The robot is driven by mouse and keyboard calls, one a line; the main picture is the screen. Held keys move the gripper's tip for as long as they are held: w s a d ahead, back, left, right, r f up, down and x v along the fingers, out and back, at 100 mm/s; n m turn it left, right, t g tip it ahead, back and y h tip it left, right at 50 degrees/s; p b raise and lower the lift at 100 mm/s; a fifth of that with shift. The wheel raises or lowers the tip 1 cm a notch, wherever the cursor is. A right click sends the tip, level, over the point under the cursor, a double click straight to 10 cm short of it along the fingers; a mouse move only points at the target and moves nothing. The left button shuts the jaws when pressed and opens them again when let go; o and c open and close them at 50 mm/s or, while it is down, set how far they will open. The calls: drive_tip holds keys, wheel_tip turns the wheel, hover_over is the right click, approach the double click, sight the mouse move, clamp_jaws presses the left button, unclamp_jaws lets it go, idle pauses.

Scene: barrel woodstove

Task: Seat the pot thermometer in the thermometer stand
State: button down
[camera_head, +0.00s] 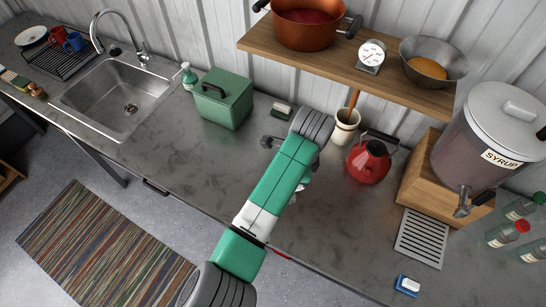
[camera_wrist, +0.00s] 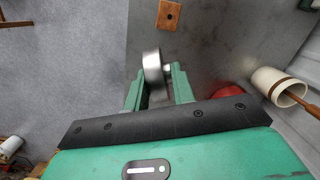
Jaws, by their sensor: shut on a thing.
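The pot thermometer (camera_wrist: 153,68) shows in the wrist view as a round metal dial seen nearly edge-on. My gripper (camera_wrist: 157,82) is shut on it, with a green finger on either side. Its far end is hard to make out. A small wooden block with a dark hole (camera_wrist: 169,15), which looks like the thermometer stand, lies on the counter beyond the fingertips at the top of the wrist view. The thermometer appears apart from it. In the head view my arm hides the block, and the held thermometer cannot be made out.
A red kettle (camera_head: 368,162) and a cream crock (camera_head: 345,127) with a wooden spoon stand right of my arm. A green box (camera_head: 223,99) stands to the left. The shelf (camera_head: 330,67) overhangs the back. The counter's front middle is mostly clear.

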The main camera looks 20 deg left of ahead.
drive_tip(key=w+a+r+m, duration=0.2)
drive_tip(key=a+m, duration=0.3)
drive_tip(key=a, duration=0.2)
drive_tip(key=shift+w+r+t, duration=0.15)
drive_tip(key=shift+t, duration=0.15)
drive_tip(key=shift+r, duration=0.1)
wheel_tip(320, 180, down, 6)
drive_tip(key=b, duration=0.3)
drive_tip(key=shift+p, duration=0.75)
idle(1.1)
